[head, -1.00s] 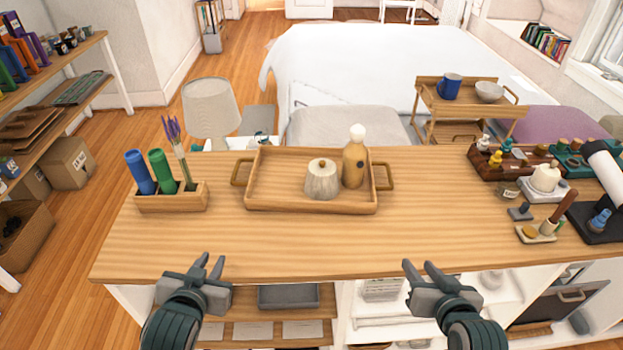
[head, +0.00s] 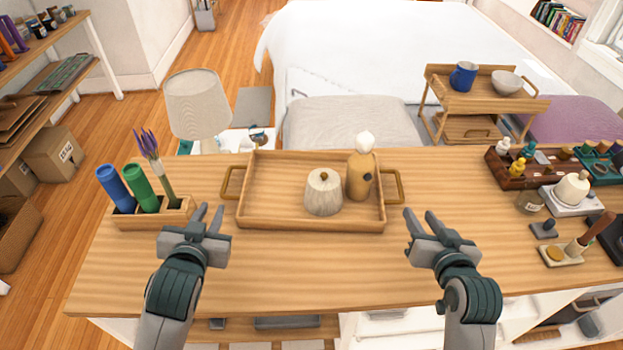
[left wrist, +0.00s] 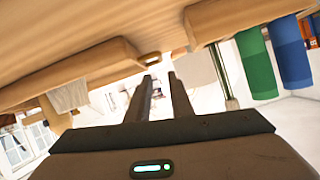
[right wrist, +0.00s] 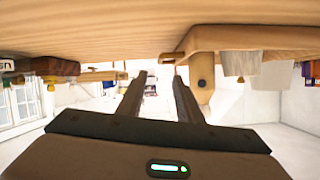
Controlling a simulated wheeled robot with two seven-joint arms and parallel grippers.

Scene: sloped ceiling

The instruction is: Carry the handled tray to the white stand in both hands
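The wooden handled tray (head: 310,222) lies flat on the wooden counter, with a loop handle at each end. It carries a pale ribbed jar (head: 323,194) and a tan bottle with a white round top (head: 360,172). My left gripper (head: 208,212) is open and empty, in front of the left handle (head: 229,182). My right gripper (head: 420,216) is open and empty, in front of the right handle (head: 395,186) and slightly to its right. Both wrist views show a handle beyond parted fingers, apart from them. I cannot clearly pick out the white stand.
A wooden holder (head: 152,213) with blue and green cylinders and purple flowers stands near my left gripper. Several small items, including a dark wooden rack (head: 515,176), crowd the right end. Behind are a lamp (head: 197,103) and a wooden cart (head: 480,101). The counter's front strip is clear.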

